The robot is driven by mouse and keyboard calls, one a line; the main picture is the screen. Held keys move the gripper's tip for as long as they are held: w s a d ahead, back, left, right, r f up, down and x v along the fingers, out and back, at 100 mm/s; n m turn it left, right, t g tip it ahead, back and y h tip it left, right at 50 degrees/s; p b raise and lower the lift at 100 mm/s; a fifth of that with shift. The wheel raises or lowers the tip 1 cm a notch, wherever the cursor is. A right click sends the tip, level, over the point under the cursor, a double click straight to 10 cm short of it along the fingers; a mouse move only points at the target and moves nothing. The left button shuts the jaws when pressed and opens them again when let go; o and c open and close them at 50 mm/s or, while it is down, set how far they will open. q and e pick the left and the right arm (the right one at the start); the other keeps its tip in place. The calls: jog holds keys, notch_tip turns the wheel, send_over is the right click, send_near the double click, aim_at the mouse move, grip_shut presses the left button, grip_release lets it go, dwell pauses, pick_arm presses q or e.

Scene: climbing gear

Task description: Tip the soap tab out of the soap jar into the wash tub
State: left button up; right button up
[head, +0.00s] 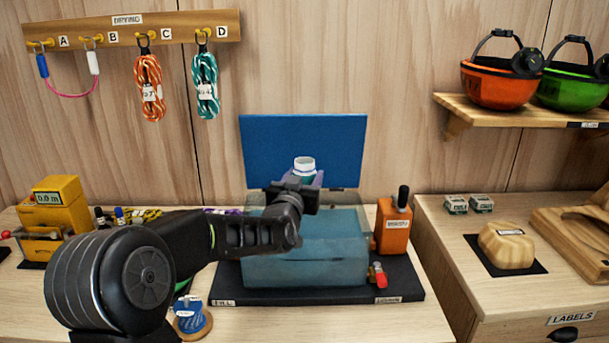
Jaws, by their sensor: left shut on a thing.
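My left gripper (292,188) is in front of and above the wash tub, shut on the soap jar (304,165). The jar's white rim shows above the gripper and it looks roughly upright. Its lower part is hidden by the gripper, and I cannot see the soap tab inside. The wash tub (320,262) is a translucent blue box on a black mat, with its blue lid (303,145) standing open behind it. My left arm covers part of the tub's left side. My right gripper is not in view.
An orange box with a black lever (393,226) stands right of the tub, and a red tap (377,275) sticks out at its front right. A yellow device (50,205) stands at left. Ropes (149,88) hang from the wall rack. A shelf (530,112) holds helmets.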

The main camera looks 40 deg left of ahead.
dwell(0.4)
pick_arm(q)
jog(key=m, duration=0.4)
dwell(0.5)
jog(key=shift+r+m, duration=0.1)
jog(key=shift+m, duration=0.5)
jog(key=m, duration=0.2)
jog(key=shift+m, duration=0.4)
jog(key=shift+m+p, duration=0.5)
jog(key=shift+m, duration=1.5)
